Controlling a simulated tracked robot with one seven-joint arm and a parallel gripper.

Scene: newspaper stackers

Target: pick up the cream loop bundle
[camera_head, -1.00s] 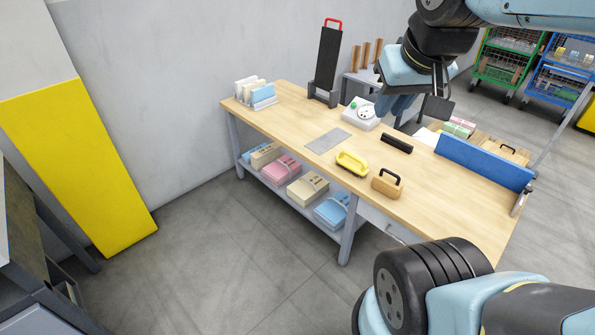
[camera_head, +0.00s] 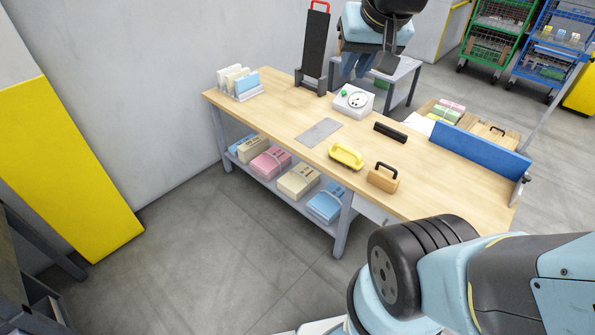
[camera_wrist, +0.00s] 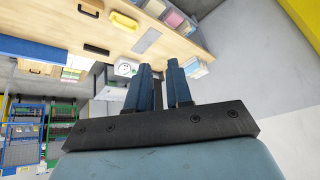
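Two cream bundles lie on the lower shelf (camera_head: 246,180) of the workbench in the head view. One cream bundle (camera_head: 298,180) sits between a pink bundle (camera_head: 270,162) and a blue bundle (camera_head: 325,205); the other cream bundle (camera_head: 253,149) is farther left, beside another blue one. I cannot tell which has the loop. My gripper (camera_head: 358,68) is high beyond the bench's back edge, well away from both bundles. In the wrist view my gripper (camera_wrist: 158,66) shows two blue fingers apart with nothing between them.
Open floor (camera_head: 220,250) lies before the shelf.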

